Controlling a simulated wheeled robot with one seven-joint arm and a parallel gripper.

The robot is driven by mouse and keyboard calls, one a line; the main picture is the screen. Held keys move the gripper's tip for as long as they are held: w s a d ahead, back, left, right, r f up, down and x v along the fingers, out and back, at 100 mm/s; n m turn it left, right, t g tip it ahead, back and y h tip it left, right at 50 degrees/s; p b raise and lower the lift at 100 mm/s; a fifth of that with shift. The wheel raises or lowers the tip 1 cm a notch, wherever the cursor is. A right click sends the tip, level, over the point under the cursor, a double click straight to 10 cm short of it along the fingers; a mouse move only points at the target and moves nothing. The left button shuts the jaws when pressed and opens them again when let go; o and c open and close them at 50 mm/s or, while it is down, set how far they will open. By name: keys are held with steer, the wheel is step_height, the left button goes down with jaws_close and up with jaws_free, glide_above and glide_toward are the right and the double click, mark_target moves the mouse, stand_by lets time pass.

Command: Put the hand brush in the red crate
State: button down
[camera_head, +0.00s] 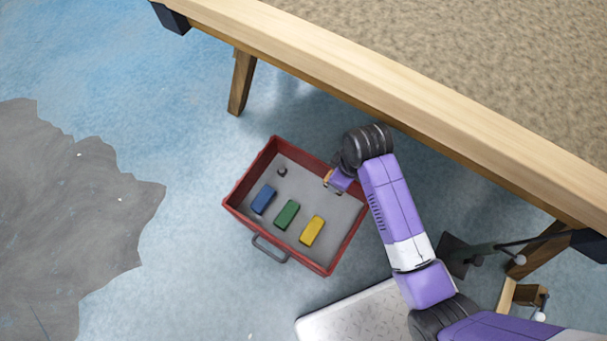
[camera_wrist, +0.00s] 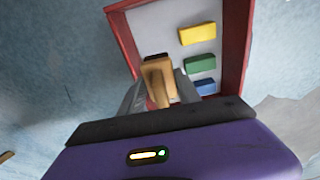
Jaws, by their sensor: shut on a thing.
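The red crate (camera_head: 300,259) stands on the blue floor beside the wooden bed frame, open at the top with a grey bottom. My gripper (camera_head: 334,180) is over the crate's right part. In the wrist view my gripper (camera_wrist: 160,88) is shut on a tan wooden piece, which I take for the hand brush (camera_wrist: 157,72). The brush shows only as a small tan bit (camera_head: 328,177) in the head view; its bristles are hard to make out. The crate's red wall (camera_wrist: 122,40) is close by in the wrist view. I cannot tell the brush's height above the bottom.
A blue block (camera_head: 263,199), a green block (camera_head: 287,214) and a yellow block (camera_head: 312,230) lie in the crate, with a small dark round thing (camera_head: 282,171) behind them. The wooden bed frame (camera_head: 400,95) passes close behind my arm. The crate's right part looks free.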

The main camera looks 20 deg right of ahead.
steer(key=shift+s, duration=0.1)
step_height(320, 180, down, 20)
steer(key=b, duration=1)
steer(key=shift+f, duration=0.15)
steer(key=c, duration=0.9)
jaws_free()
steer(key=shift+o, duration=0.2)
step_height(320, 180, up, 12)
steer(key=s+p, duration=0.1)
steer(key=p, duration=0.5)
steer(key=shift+d, duration=0.4)
steer(key=shift+s, duration=0.1)
